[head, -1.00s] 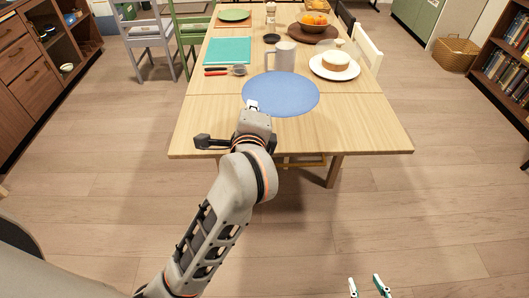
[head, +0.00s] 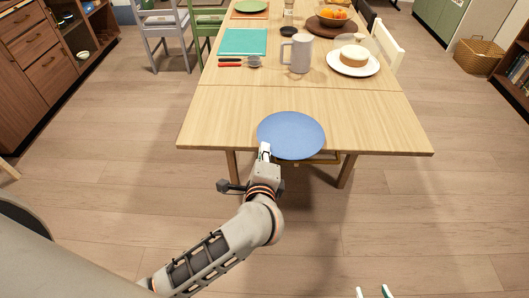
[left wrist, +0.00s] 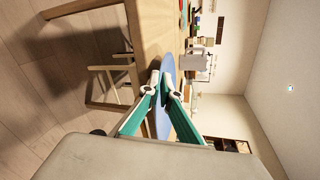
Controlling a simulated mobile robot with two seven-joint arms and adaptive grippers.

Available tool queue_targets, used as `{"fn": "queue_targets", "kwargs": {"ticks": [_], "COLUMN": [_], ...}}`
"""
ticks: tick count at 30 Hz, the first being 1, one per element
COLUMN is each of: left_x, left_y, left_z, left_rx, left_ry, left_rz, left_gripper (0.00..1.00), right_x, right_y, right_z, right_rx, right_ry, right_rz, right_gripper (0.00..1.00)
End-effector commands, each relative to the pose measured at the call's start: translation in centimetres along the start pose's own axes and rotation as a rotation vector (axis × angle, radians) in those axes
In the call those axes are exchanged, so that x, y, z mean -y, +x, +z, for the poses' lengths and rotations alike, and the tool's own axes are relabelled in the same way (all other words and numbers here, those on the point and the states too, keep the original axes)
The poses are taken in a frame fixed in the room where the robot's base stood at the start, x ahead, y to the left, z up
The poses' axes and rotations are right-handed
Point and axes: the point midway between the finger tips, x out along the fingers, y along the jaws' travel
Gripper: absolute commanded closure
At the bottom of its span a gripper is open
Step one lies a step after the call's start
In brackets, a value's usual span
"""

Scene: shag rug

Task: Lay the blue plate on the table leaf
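The blue plate (head: 292,132) is a flat round disc over the front edge of the table leaf (head: 220,120), the bare near section of the wooden table. Its near rim shows past the edge. My left gripper (head: 265,153) is shut on the plate's near rim; in the left wrist view its teal fingers (left wrist: 161,80) pinch the plate (left wrist: 161,118), seen nearly edge-on. The plate looks roughly level; I cannot tell its exact height above the leaf. My right gripper (head: 374,292) shows only its fingertips at the bottom edge, apart and empty.
Beyond the leaf's seam stand a grey mug (head: 300,54), a white plate with a cake (head: 354,60), red-handled utensils (head: 232,63) and a teal mat (head: 243,41). The leaf around the blue plate is clear. A white chair (head: 387,42) is at the right side.

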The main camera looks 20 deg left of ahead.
Motion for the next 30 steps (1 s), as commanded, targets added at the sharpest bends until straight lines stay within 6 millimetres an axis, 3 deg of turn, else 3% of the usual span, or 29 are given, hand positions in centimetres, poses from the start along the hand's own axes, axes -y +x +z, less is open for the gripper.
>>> {"fn": "queue_targets", "kwargs": {"ticks": [14,17,30], "left_x": [-0.9,-0.8,-0.3], "left_y": [0.3,0.3,0.2], "left_z": [-0.3,-0.3,-0.1], "left_rx": [0.000,0.000,0.001], "left_ry": [-0.003,-0.002,-0.001], "left_rz": [-0.003,-0.002,-0.005], "left_gripper": [1.00,0.80,0.79], "right_x": [0.1,0.0,-0.3], "right_y": [0.1,0.1,-0.1], "right_z": [0.6,0.3,-0.7], "right_rx": [0.006,0.003,-0.011], "right_ry": [-0.002,-0.003,-0.003], "right_rz": [-0.001,0.001,0.005], "right_gripper": [0.60,0.60,0.60]}}
